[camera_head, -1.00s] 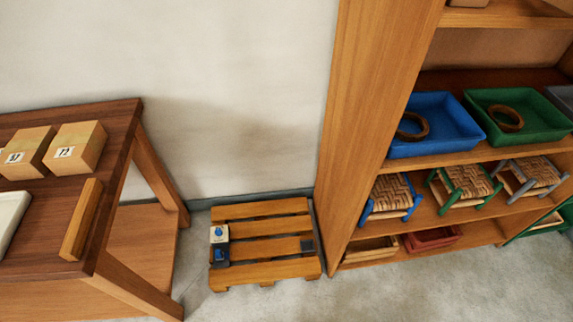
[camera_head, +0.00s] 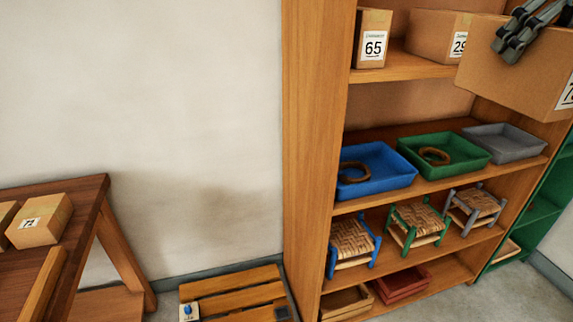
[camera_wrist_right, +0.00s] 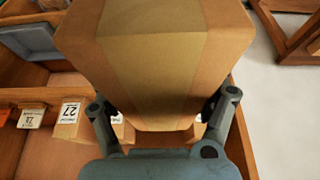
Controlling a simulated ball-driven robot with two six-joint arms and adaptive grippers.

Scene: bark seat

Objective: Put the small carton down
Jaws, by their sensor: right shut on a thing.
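My right gripper (camera_head: 527,32) is at the top right of the head view, shut on a brown cardboard carton (camera_head: 510,72). The carton is held in front of the shelf unit's upper right part; its label is cut off at the picture edge. In the right wrist view, the carton (camera_wrist_right: 155,65) fills the middle with a lighter tape band, and the gripper (camera_wrist_right: 160,128) has a finger on each side of its near end. Its underside contact is hidden there. My left gripper is not in view.
The wooden shelf unit (camera_head: 305,150) bears cartons labelled 65 (camera_head: 373,38) and 29 (camera_head: 432,35), blue (camera_head: 385,178), green (camera_head: 460,158) and grey trays, and small stools. A table (camera_head: 90,195) with cartons stands left. A pallet (camera_head: 235,285) lies on the floor between them.

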